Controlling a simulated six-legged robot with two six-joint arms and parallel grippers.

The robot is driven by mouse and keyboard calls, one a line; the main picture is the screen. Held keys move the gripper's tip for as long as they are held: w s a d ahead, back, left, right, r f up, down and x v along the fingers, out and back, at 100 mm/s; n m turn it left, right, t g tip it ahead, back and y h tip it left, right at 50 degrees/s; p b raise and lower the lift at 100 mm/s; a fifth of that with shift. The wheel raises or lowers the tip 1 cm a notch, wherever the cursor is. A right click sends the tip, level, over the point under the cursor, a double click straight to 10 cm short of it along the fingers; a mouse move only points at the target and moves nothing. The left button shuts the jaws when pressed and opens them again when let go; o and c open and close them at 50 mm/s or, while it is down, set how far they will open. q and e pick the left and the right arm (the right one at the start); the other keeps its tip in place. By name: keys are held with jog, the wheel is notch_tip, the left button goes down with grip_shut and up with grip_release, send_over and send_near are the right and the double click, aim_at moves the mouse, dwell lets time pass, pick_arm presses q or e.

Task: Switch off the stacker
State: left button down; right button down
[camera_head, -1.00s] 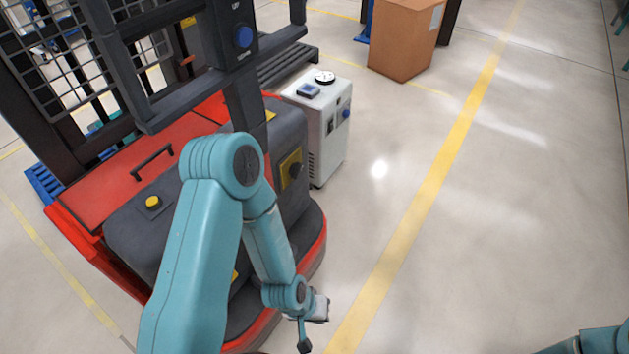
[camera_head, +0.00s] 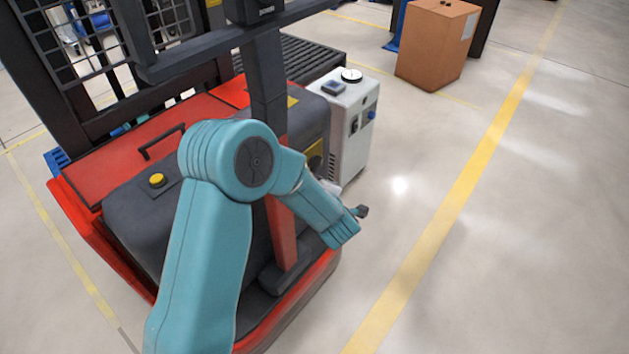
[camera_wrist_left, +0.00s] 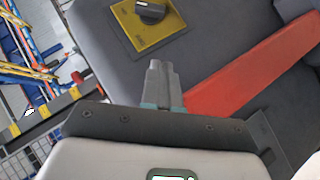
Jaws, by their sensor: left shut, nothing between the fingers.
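The stacker (camera_head: 130,150) is a red and dark grey machine at the left of the head view. On its grey housing is a yellow plate (camera_head: 315,155), partly hidden behind my left arm. In the left wrist view the yellow plate (camera_wrist_left: 150,38) carries a dark rotary knob (camera_wrist_left: 153,12), near the top edge. My left gripper (camera_wrist_left: 158,68) is shut and empty, its fingertips below the plate in that view and apart from the knob. In the head view my forearm hides most of this gripper. My right gripper is not in view.
A yellow button (camera_head: 157,181) sits on the stacker's top. A white cabinet (camera_head: 350,135) with a blue knob stands just behind the stacker, beside a roller conveyor (camera_head: 300,58). A cardboard box (camera_head: 435,48) stands further back. The floor to the right is clear.

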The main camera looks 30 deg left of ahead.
pick_arm(q)
jog(key=shift+w, duration=0.1)
send_near(316, 164)
jog(key=shift+w+a+f, duration=0.8)
jog(key=shift+a+f, duration=1.35)
jog(key=shift+f, duration=0.2)
